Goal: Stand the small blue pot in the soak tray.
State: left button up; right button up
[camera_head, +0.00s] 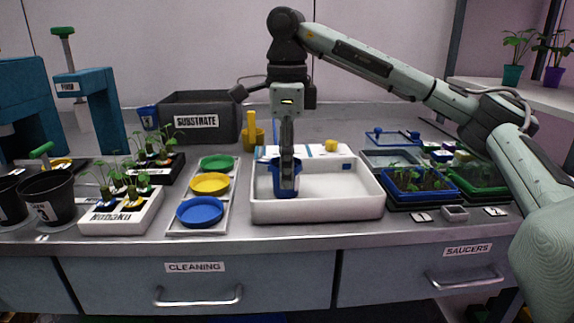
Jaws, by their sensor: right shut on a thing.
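The soak tray (340,208) is a white rectangular basin on the bench, right of centre. The small blue pot (279,180) is in the left part of the tray, upright as far as I can see. My right gripper (287,184) points straight down and is shut on the pot's wall. Its fingers hide part of the pot. I cannot tell whether the pot's base touches the tray floor. My left gripper is not in view.
A rack of green, yellow and blue saucers (202,214) stands just left of the tray. A white seedling rack (120,218), black pots and a grey substrate bin (200,101) lie further left. Blue and green seed trays (419,180) stand right. The tray's right half is clear.

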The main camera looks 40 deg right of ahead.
jog(key=shift+f, duration=0.2)
jog(key=o, duration=1.3)
jog(key=shift+r, duration=0.1)
